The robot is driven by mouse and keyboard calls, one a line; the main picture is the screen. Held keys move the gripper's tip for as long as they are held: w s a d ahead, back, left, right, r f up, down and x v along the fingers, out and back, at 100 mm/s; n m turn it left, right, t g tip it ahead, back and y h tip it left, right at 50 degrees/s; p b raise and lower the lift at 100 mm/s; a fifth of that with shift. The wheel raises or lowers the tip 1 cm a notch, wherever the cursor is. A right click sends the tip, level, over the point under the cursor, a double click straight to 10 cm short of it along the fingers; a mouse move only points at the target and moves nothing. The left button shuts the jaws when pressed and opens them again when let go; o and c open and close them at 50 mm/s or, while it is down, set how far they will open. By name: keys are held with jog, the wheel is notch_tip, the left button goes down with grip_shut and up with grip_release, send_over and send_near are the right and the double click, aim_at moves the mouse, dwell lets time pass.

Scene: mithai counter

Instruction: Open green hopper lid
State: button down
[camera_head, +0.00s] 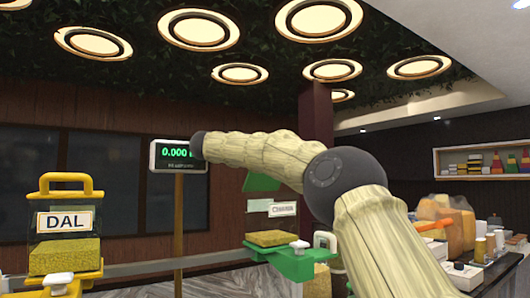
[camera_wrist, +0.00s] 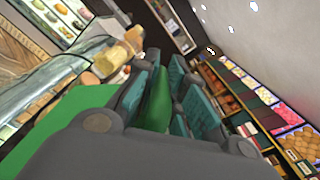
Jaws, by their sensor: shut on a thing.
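The green hopper (camera_head: 293,262) with a "CHANA" label stands right of centre in the head view, partly behind my arm. Its clear bin holds yellow grain. A green piece that looks like its lid (camera_head: 262,182) shows above the bin and looks tilted; the arm hides the rest. In the wrist view, my gripper (camera_wrist: 158,92) is shut on a green handle (camera_wrist: 155,104) between its teal finger pads. A broad green surface (camera_wrist: 78,118) lies left of the fingers. The fingers are hidden in the head view.
A yellow "DAL" hopper (camera_head: 66,255) stands at the left. A scale display (camera_head: 178,155) on a post reads 0.000. Bags and jars (camera_head: 445,222) crowd the counter at the right. Shelves of boxes (camera_wrist: 255,90) line the right of the wrist view.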

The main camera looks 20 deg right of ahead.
jog(key=shift+d+r, duration=0.1)
jog(key=c, duration=1.4)
grip_release()
jog(key=shift+w, duration=0.1)
jog(key=shift+c, duration=0.2)
jog(key=shift+d, duration=0.2)
jog(key=v, duration=1.2)
